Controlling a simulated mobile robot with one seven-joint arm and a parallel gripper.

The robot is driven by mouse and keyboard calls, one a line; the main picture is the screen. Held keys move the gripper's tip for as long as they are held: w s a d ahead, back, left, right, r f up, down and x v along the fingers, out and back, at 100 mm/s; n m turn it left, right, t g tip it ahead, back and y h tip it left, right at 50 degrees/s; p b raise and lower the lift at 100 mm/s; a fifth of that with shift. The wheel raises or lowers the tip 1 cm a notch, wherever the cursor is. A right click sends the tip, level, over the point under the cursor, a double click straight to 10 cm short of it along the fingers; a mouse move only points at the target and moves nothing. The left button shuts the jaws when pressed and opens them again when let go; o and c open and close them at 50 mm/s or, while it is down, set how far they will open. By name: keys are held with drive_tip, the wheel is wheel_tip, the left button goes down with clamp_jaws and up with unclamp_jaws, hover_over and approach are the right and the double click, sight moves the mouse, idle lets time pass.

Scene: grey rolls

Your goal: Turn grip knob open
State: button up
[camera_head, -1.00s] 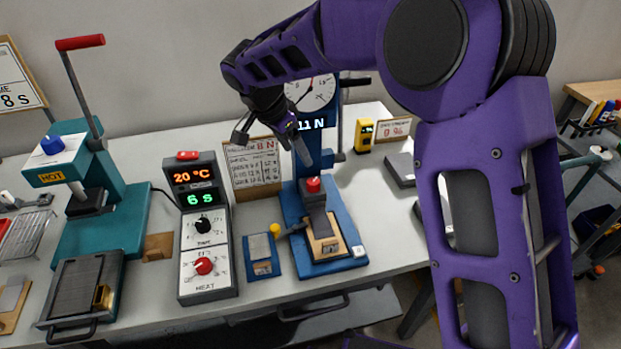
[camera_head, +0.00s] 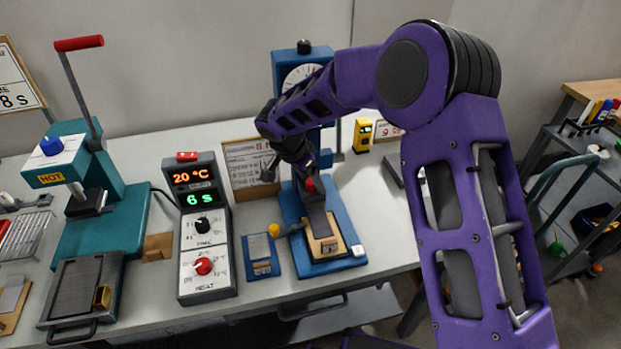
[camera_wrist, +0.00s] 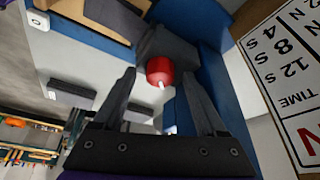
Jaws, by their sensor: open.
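The grip knob is a red round knob with a small white mark (camera_wrist: 160,72). In the wrist view it lies between and just beyond the fingertips of my gripper (camera_wrist: 155,85), which is open with a finger on each side. I cannot tell whether either finger touches it. In the head view the red knob (camera_head: 311,184) sits on the dark clamp of the blue tester (camera_head: 347,225), partly hidden by my gripper (camera_head: 305,172). A grey strip (camera_head: 318,222) runs down from the clamp to a wooden block (camera_head: 323,247).
A placard (camera_head: 249,178) stands left of the tester, close to my gripper in the wrist view. A control box (camera_head: 207,240) reads 20 °C and 6 s. A teal press (camera_head: 110,215) stands at left. A small blue block (camera_head: 261,268) and a yellow-tipped lever (camera_head: 274,230) are near the tester.

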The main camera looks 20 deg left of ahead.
clamp_jaws()
drive_tip(key=shift+f+b, duration=0.1)
drive_tip(key=shift+b, duration=0.35)
drive_tip(key=n+y+b, duration=0.1)
drive_tip(key=n+b, duration=0.2)
drive_tip(key=shift+d+f+t, duration=0.1)
drive_tip(key=shift+t, duration=0.2)
drive_tip(key=n, duration=0.1)
drive_tip(key=n+y+b, duration=0.1)
drive_tip(key=n, duration=0.1)
drive_tip(key=n+b, duration=0.1)
drive_tip(key=shift+d+r+n+y, duration=0.15)
drive_tip(key=shift+r+n+y, duration=0.15)
drive_tip(key=shift+y, duration=0.1)
drive_tip(key=n+y+p, duration=0.1)
drive_tip(key=n, duration=0.1)
drive_tip(key=shift+r+n, duration=0.1)
drive_tip(key=shift+n, duration=0.2)
drive_tip(key=n+y+p, duration=0.1)
drive_tip(key=n+p, duration=0.1)
drive_tip(key=shift+d+n, duration=0.15)
drive_tip(key=shift+n, duration=0.25)
drive_tip(key=n+g+p, duration=0.1)
drive_tip(key=n, duration=0.1)
drive_tip(key=n+g+y+p, duration=0.1)
drive_tip(key=n, duration=0.1)
drive_tip(key=shift+w+n+p, duration=0.15)
drive_tip(key=shift+n+p, duration=0.2)
drive_tip(key=shift+n, duration=0.05)
drive_tip(key=shift+f, duration=0.2)
